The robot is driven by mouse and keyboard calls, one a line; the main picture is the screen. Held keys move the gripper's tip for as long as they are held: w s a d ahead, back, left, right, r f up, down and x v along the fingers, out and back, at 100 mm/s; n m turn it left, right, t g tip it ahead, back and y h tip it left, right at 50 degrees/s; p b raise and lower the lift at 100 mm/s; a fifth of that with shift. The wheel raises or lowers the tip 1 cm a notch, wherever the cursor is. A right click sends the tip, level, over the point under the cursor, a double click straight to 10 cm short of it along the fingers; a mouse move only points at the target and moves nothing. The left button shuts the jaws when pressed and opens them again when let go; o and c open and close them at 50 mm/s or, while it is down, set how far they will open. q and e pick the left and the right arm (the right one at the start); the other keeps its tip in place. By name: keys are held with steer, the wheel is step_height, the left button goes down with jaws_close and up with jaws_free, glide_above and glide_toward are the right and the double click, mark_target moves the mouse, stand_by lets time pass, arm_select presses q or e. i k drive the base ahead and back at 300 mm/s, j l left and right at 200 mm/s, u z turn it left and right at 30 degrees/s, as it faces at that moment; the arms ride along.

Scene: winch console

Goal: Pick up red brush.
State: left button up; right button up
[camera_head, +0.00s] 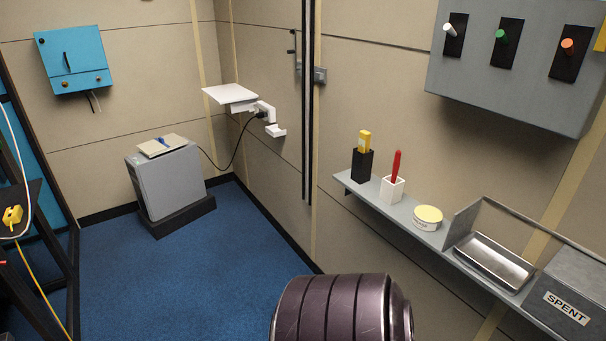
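The red brush (397,166) stands upright in a small white square holder (392,190) on the grey wall shelf, right of the picture's middle. Its red handle sticks up out of the holder; its lower end is hidden inside. Neither my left gripper nor my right gripper shows in the view, so nothing is seen touching the brush.
The shelf (434,236) also bears a black holder (362,166) with a yellow item (365,141), a round yellow-lidded tin (428,216), a metal tray (494,262) and a box marked SPENT (568,304). A grey switch panel (516,84) hangs above. Blue floor (190,270) is open at left.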

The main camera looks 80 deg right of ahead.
mark_target(396, 164)
steer(key=z, duration=3.05)
